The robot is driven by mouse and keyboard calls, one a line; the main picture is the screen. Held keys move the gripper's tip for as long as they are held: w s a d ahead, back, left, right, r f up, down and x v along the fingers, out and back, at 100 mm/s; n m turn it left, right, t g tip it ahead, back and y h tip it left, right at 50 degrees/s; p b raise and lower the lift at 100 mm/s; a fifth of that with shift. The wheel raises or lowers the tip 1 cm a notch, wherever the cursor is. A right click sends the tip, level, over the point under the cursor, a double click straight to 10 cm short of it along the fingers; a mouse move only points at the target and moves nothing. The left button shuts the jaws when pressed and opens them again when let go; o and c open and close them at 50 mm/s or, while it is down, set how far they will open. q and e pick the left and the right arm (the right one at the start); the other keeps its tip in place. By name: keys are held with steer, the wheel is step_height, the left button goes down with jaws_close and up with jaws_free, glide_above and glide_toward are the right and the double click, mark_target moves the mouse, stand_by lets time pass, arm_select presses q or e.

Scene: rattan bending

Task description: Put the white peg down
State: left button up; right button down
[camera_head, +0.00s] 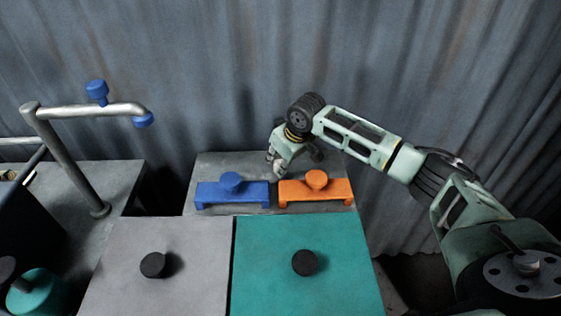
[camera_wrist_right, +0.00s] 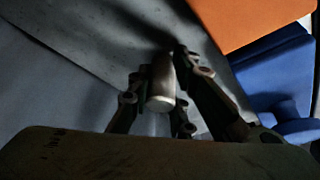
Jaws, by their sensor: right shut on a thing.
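The white peg shows in the right wrist view (camera_wrist_right: 161,88) as a short pale cylinder between the fingers. My right gripper (camera_wrist_right: 165,100) is shut on it. In the head view my right gripper (camera_head: 276,163) is at the back table, above the area behind the gap between the blue block (camera_head: 208,195) and the orange block (camera_head: 341,190). The peg is mostly hidden by the gripper there. I cannot tell whether the peg touches the grey surface below. My left gripper is not in view.
The blue and orange blocks each carry a knob and stand on the grey back table (camera_head: 215,166). In front are a grey panel (camera_head: 195,285) and a teal panel (camera_head: 340,285), each with a black knob. A bent metal pipe (camera_head: 65,155) with blue fittings rises at left.

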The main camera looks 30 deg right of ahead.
steer(key=c, duration=1.6)
jaws_free()
steer(key=shift+f, duration=0.1)
steer(key=shift+o, duration=0.2)
